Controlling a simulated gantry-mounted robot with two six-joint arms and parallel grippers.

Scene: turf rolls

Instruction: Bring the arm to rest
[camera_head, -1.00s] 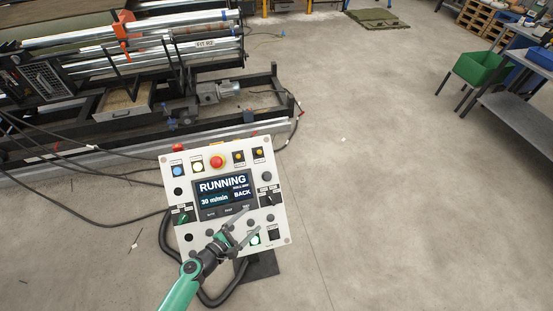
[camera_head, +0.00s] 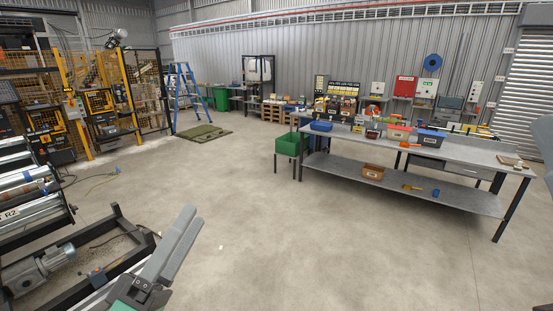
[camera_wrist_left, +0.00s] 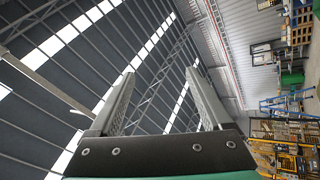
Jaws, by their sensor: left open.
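My left gripper (camera_head: 189,222) is raised at the lower left of the head view, over the machine's frame. Its two grey fingers point up and to the right, and one partly covers the other there. The left wrist view shows the fingers (camera_wrist_left: 160,73) parted with nothing between them, pointing up at the roof. The green wrist part shows below them. The right gripper is not clearly seen; only a cut-off grey part shows at the right edge of the head view.
Machine rollers (camera_head: 35,190), a motor (camera_head: 38,268) and a black frame (camera_head: 120,225) stand at lower left. A workbench (camera_head: 470,160) with boxes stands at right, beside a green bin (camera_head: 289,145).

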